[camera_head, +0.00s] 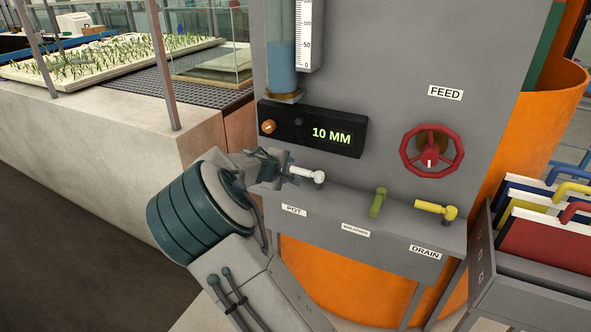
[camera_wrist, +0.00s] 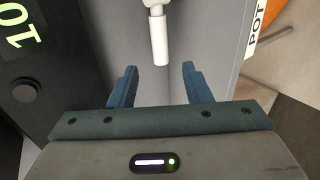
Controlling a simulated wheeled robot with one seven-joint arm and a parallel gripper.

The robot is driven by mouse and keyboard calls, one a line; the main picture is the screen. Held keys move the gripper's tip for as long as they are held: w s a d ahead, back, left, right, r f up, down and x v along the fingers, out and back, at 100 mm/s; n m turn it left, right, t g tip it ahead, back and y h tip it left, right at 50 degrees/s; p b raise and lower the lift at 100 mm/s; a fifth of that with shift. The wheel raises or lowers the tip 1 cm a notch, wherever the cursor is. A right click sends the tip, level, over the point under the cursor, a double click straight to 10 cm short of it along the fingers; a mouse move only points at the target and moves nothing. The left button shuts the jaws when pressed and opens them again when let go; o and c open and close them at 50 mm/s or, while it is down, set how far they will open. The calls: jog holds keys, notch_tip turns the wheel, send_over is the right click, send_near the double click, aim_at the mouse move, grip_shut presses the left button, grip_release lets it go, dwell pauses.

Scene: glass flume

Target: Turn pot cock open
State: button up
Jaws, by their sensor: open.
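The pot cock (camera_head: 308,175) is a white lever on the grey panel, above the label POT (camera_head: 294,210). In the head view its handle points left, toward my gripper (camera_head: 282,167). In the wrist view the white handle (camera_wrist: 159,40) lies ahead of my gripper (camera_wrist: 159,75), roughly centred between the two blue fingers. The fingers are apart with nothing between them. The handle's end appears just beyond the fingertips; I cannot tell the exact gap.
A black display box (camera_head: 312,130) reading 10 MM sits just above the pot cock. A green lever (camera_head: 378,202), a yellow drain lever (camera_head: 432,207) and a red feed wheel (camera_head: 432,151) are to the right. A concrete block (camera_head: 100,140) stands at left.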

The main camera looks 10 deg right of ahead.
aim_at(297, 171)
jog(key=p+x, duration=0.1)
jog(key=x, duration=0.6)
jog(key=shift+w+d+f, duration=0.2)
jog(key=shift+w, duration=0.05)
grip_shut()
